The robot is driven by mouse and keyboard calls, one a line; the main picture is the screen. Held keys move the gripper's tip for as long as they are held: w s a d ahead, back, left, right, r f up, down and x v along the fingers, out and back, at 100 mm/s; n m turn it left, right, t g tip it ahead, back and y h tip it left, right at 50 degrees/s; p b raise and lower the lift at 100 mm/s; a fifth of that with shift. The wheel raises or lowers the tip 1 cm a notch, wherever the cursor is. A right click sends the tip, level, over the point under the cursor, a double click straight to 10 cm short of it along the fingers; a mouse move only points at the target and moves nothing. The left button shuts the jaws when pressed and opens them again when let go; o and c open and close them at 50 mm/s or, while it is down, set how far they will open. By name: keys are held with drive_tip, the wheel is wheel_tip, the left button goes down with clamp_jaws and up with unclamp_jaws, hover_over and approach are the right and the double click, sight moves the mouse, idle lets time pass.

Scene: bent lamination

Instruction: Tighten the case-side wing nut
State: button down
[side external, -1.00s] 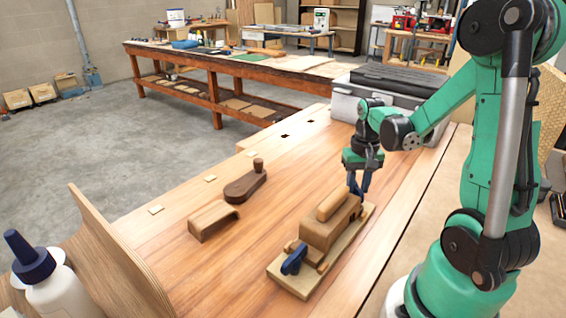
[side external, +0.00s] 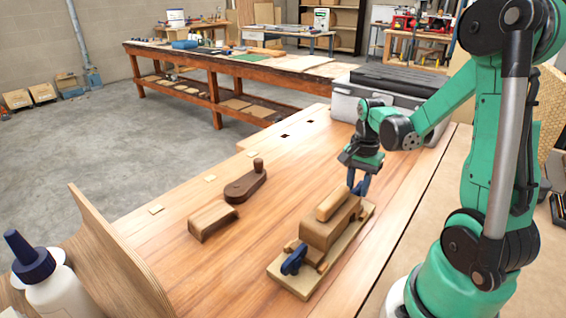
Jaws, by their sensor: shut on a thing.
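A wooden block assembly (side external: 330,226) with a rounded top bar lies on a pale base board (side external: 290,282) on the bench. A blue wing nut (side external: 293,260) stands at its near end, away from my gripper. My gripper (side external: 359,190) points down at the far end of the board, on the side toward the grey case (side external: 390,92). It is shut on the case-side wing nut there. The fingers and that nut are both dark and small here, so the nut is mostly hidden and its seating cannot be made out.
A wooden block (side external: 212,221) and a dark wooden piece with a knob (side external: 245,186) lie to the left on the bench. A curved plywood panel (side external: 115,255) and a glue bottle (side external: 50,280) stand at the near left. Bench between is clear.

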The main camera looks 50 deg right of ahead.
sight(357, 187)
idle(0.4)
drive_tip(key=c, duration=0.6)
unclamp_jaws()
drive_tip(key=shift+r, duration=0.15)
drive_tip(key=shift+r, duration=2.7)
